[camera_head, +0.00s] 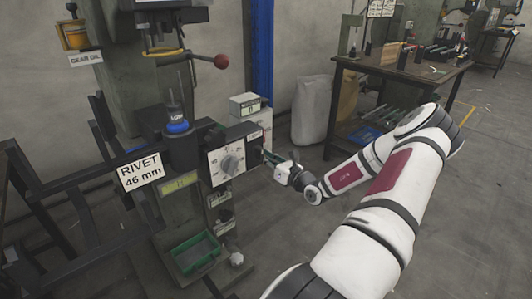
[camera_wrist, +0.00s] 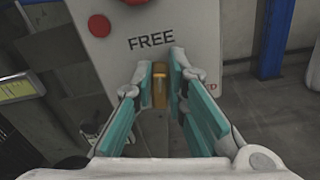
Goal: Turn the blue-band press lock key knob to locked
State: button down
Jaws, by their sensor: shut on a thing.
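The press (camera_head: 118,65) stands at the left of the head view, with a blue band (camera_head: 178,127) around its dark cylinder. The brass lock key knob (camera_wrist: 160,92) is in the wrist view on a pale panel (camera_wrist: 150,18), under the black word FREE. The knob looks upright, in line with FREE. A red word to the right is mostly hidden by a finger; only its end shows. My gripper (camera_wrist: 160,76) has its teal-padded fingers on both sides of the knob and is shut on it. In the head view my gripper (camera_head: 268,157) reaches the press's right side; the knob is hidden there.
A white dial plate (camera_head: 227,158) faces front beside my gripper. A red-knobbed lever (camera_head: 221,61) sticks out above. A green tray (camera_head: 196,252) is below. A workbench (camera_head: 400,65) and a pale sack (camera_head: 312,108) stand behind.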

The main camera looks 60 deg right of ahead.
jog(key=shift+s+d+f+m+p, duration=0.1)
jog(key=shift+d+f+m+p, duration=0.15)
jog(key=shift+m+p, duration=1.9)
jog(key=shift+w+d+f+m+p, duration=0.2)
jog(key=shift+m+p, duration=0.9)
jog(key=shift+m, duration=1.95)
jog(key=shift+s+d+f+m+p, duration=0.25)
jog(key=shift+m+p, duration=1.4)
jog(key=shift+m, duration=0.95)
jog(key=shift+a, duration=0.1)
jog(key=c, duration=1.6)
grip_release()
jog(key=shift+f, duration=0.1)
jog(key=v, duration=1.2)
